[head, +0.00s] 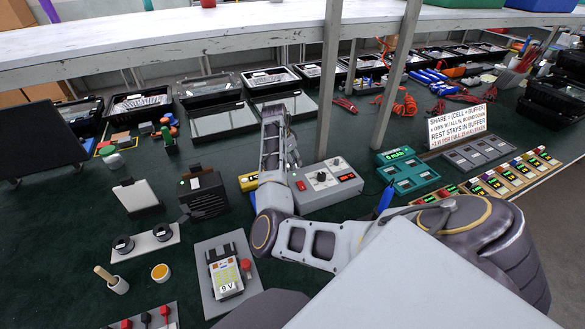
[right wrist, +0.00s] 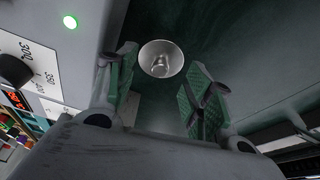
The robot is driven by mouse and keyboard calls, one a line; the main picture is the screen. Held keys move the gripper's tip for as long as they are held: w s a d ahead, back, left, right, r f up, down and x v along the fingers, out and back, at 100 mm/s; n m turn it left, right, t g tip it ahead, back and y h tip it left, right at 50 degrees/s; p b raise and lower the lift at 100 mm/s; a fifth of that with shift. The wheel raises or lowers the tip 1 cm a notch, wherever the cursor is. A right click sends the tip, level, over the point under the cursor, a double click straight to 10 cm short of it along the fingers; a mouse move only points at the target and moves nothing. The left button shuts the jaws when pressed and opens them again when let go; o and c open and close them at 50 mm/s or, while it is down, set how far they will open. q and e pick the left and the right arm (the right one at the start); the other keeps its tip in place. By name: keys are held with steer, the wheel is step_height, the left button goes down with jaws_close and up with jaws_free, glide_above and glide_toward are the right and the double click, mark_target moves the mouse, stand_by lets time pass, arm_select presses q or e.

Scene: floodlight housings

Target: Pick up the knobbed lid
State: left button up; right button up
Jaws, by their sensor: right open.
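A round, pale metal piece (right wrist: 161,58) with a small raised knob in its middle shows in the right wrist view; it looks like the knobbed lid. It lies on the dark green surface just ahead of the gap between my right fingers. My right gripper (right wrist: 162,85) is open, with its green-padded fingers to either side and nothing between them. My left gripper is not in view.
The grey control box (head: 328,184) with dials stands close beside my right gripper. Posts (head: 329,80) of the white shelf (head: 180,38) rise behind. Open cases (head: 210,88) line the back. Some dark green bench is bare left of my right arm.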

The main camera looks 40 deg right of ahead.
steer(key=shift+x, duration=1.25)
steer(key=shift+c, duration=0.2)
steer(key=shift+a+r, duration=0.1)
steer(key=shift+a, duration=0.05)
steer(key=c, duration=0.9)
steer(key=shift+s, duration=0.1)
jaws_close()
